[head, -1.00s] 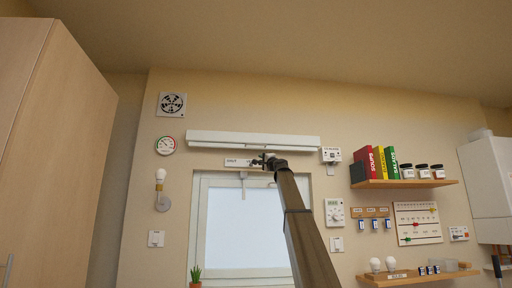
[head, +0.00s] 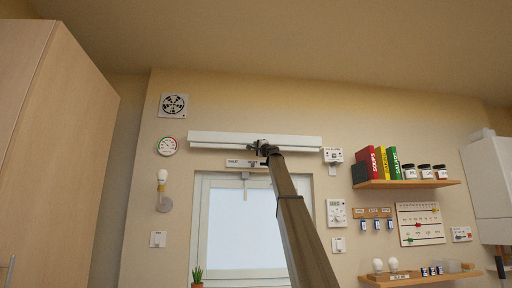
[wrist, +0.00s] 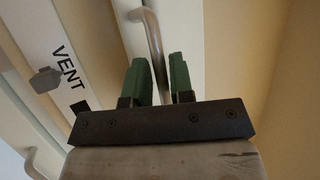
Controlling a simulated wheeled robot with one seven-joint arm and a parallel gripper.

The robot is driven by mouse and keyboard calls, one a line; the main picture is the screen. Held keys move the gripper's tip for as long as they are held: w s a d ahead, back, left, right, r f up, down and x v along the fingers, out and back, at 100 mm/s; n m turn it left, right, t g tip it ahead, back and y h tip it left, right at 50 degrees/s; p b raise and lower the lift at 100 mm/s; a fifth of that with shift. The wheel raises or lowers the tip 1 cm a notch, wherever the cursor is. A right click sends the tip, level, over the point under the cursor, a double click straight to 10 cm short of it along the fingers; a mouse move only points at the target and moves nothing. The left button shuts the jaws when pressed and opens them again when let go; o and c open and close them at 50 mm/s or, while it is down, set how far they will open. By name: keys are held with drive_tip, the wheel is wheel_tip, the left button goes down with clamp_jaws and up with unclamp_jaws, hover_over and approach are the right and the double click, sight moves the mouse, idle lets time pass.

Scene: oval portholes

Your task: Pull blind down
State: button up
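The blind (head: 225,138) shows in the head view as a long white housing above the window, with no lowered cloth over the glass. My gripper (head: 263,148) is in front of its lower edge, near the middle. In the wrist view my gripper (wrist: 161,82) has two green fingers standing apart. A silver curved handle (wrist: 150,38) on a white surface runs down between them. The fingers look open around it, and I cannot tell whether either touches it. The handle's lower end is hidden behind the gripper body.
A strip labelled VENT (wrist: 66,68) with a grey knob (wrist: 45,79) lies left of my fingers. Another silver handle (wrist: 42,165) shows lower left. The window (head: 235,225) is below. A bookshelf (head: 410,184) is at right and a tall cabinet (head: 60,150) at left.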

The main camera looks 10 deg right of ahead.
drive_tip(key=shift+w+a+r, duration=0.2)
drive_tip(key=shift+w+r, duration=0.05)
drive_tip(key=shift+w, duration=0.15)
clamp_jaws()
wheel_tip(320, 180, down, 68)
drive_tip(key=shift+r, duration=0.15)
unclamp_jaws()
drive_tip(key=v, duration=1)
drive_tip(key=shift+s+d+f, duration=0.15)
drive_tip(key=shift+s+f, duration=0.05)
drive_tip(key=shift+s, duration=0.15)
